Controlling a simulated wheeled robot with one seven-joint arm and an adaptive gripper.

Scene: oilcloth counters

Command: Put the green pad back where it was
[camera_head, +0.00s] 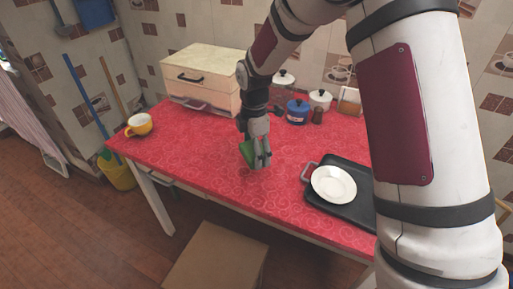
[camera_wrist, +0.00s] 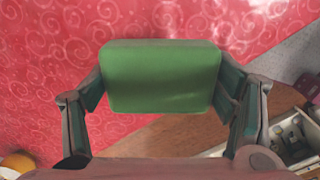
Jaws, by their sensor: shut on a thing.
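The green pad (camera_wrist: 160,76) sits between the two fingers of my gripper (camera_wrist: 163,90) in the wrist view, with a finger against each side. In the head view the pad (camera_head: 246,152) shows as a small green patch, mostly hidden by my gripper (camera_head: 255,154). My gripper is shut on the pad and points down over the middle of the red counter (camera_head: 200,150). I cannot tell whether the pad touches the cloth or hangs just above it.
A white plate (camera_head: 334,184) lies on a black tray (camera_head: 322,205) at the right. A drawer box (camera_head: 203,75), a blue pot (camera_head: 297,112) and white-lidded containers stand behind. The counter's left-front area is clear.

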